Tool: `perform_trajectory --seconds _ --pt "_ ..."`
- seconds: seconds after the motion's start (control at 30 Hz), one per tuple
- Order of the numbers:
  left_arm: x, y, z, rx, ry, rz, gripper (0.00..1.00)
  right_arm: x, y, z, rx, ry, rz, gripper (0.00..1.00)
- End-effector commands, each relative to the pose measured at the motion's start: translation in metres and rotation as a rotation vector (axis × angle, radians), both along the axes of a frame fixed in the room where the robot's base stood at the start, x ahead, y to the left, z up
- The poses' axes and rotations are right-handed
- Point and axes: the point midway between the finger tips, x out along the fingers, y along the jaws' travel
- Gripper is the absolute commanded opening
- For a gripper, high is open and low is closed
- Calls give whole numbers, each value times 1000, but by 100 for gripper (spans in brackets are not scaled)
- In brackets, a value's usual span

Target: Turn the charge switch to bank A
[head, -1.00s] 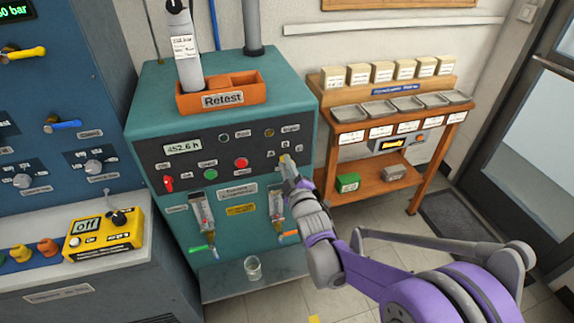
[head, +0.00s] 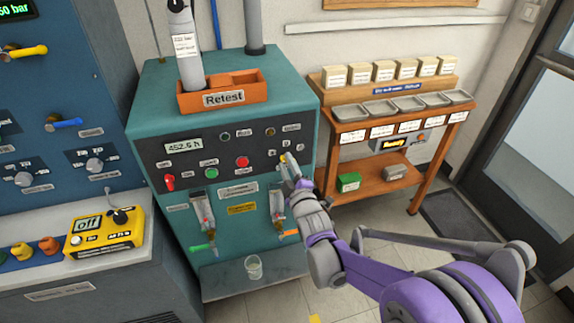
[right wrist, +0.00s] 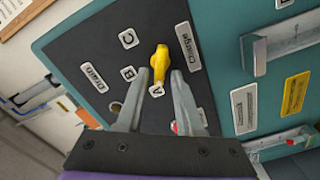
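The charge switch is a yellow knob (right wrist: 160,62) on the dark panel of the teal bench, beside the "Charge" label (right wrist: 187,46). Labels C (right wrist: 129,39), B (right wrist: 128,73) and A (right wrist: 156,91) stand around it. The knob's long axis lines up with label A; I cannot tell which end is the pointer. My right gripper (right wrist: 162,73) is open, with its fingertips on either side of the knob's lower part and small gaps visible. In the head view my right gripper (head: 287,163) is at the panel and partly hides the switch. My left gripper is not in view.
The teal bench (head: 222,113) carries an orange "Retest" tray (head: 222,97) with a grey cylinder (head: 186,50). Red and green buttons, a red switch and two flow gauges share its front. A glass (head: 253,267) stands on the lower ledge. A wooden shelf (head: 385,190) stands to the right.

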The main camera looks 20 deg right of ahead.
Motion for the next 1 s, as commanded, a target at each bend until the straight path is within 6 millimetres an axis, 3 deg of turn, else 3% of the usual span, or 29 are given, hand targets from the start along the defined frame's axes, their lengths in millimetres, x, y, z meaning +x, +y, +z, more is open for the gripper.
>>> perform_trajectory --seconds 0.43,0.8,1.0 --pt "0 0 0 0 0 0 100 -8 0 1 2 -1 0 46" --pt "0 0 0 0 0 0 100 -79 -3 0 1 -1 0 46" --pt "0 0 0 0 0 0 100 -103 -4 0 1 -1 0 46"
